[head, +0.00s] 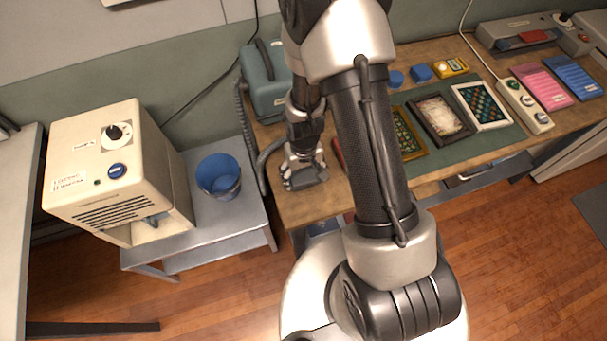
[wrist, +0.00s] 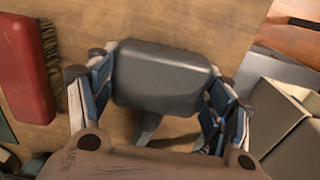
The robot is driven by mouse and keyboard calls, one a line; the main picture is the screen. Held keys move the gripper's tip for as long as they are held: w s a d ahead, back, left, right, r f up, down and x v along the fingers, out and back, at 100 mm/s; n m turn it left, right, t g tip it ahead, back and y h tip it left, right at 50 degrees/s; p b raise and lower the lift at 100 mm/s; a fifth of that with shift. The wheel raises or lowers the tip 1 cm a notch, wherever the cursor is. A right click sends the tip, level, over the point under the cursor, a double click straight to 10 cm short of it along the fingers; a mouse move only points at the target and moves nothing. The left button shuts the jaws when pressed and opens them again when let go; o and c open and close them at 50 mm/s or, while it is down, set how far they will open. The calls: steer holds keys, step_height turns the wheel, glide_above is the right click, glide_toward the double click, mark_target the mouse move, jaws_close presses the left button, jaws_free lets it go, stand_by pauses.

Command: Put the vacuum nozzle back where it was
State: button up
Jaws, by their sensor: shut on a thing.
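My gripper (head: 303,157) points down over the left end of the wooden workbench. It is shut on the vacuum nozzle, a dark grey rounded block; in the wrist view the nozzle (wrist: 162,78) sits between the two blue-padded fingers (wrist: 160,88). In the head view the nozzle (head: 305,180) shows under the gripper, close to the bench top near its front left corner. I cannot tell whether it touches the wood. The teal vacuum body (head: 264,88) stands behind on the bench, with a dark ribbed hose (head: 243,135) at its left side.
A red brush (wrist: 26,65) lies left of the nozzle in the wrist view. Framed pictures (head: 440,118) lie on a green mat to the right, partly behind my arm. A blue bucket (head: 219,176) and a cream machine (head: 112,165) stand on a lower grey table to the left.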

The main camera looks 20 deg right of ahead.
steer(key=shift+r, duration=0.1)
steer(key=o, duration=1.1)
step_height(320, 180, up, 12)
steer(key=p, duration=0.4)
step_height(320, 180, up, 10)
steer(key=t, duration=0.1)
glide_above(304, 174)
steer(key=s+r+t, duration=0.1)
steer(key=s+r, duration=0.4)
steer(key=r, duration=0.1)
steer(key=s+r+t, duration=0.1)
steer(key=s+r, duration=0.4)
steer(key=r, duration=0.1)
steer(key=s+r+t, duration=0.1)
steer(key=s+r, duration=0.4)
steer(key=r, duration=0.1)
steer(key=shift+t, duration=0.3)
